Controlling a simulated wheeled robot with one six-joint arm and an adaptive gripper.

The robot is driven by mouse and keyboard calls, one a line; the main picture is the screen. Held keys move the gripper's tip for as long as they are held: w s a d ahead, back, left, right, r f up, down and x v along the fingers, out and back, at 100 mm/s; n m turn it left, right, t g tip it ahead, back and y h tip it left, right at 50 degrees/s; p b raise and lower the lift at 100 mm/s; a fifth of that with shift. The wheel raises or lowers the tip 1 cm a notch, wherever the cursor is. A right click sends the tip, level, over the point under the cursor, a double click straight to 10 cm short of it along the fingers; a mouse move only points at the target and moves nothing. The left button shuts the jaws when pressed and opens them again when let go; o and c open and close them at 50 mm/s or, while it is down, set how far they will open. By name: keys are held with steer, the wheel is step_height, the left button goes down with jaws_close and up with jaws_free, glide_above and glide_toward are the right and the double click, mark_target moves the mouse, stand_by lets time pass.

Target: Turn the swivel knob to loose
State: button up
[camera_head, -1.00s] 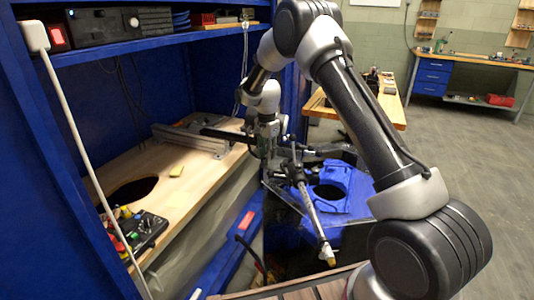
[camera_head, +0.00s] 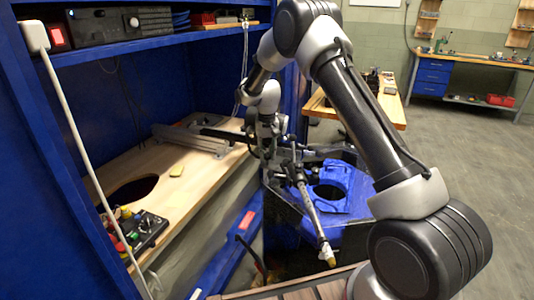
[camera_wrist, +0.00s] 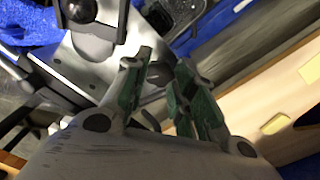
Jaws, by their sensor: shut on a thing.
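The swivel knob (camera_wrist: 159,73) is a small dark rounded piece between the green-padded fingers of my gripper (camera_wrist: 158,86) in the wrist view. The fingers are shut on it, and they hide part of it. In the head view my gripper (camera_head: 268,150) is at the black clamp of the thruster mount, beside the tank's edge. The knob itself is too small and covered to make out there. A thin grey shaft (camera_head: 310,207) with a pale tip slopes down to the right from the mount. How tight the knob is cannot be seen.
A wooden bench top (camera_head: 120,175) with a round dark hole lies left, carrying a black control box (camera_head: 146,230) and a yellow block (camera_head: 177,170). A blue part (camera_head: 350,190) with a round opening is right of the mount. Open floor lies far right.

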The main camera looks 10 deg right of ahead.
mark_target(267, 156)
steer(key=n, duration=1.2)
steer(key=shift+n, duration=0.3)
stand_by(0.4)
steer(key=o, duration=1.1)
steer(key=shift+c, duration=0.2)
step_height(267, 156, up, 12)
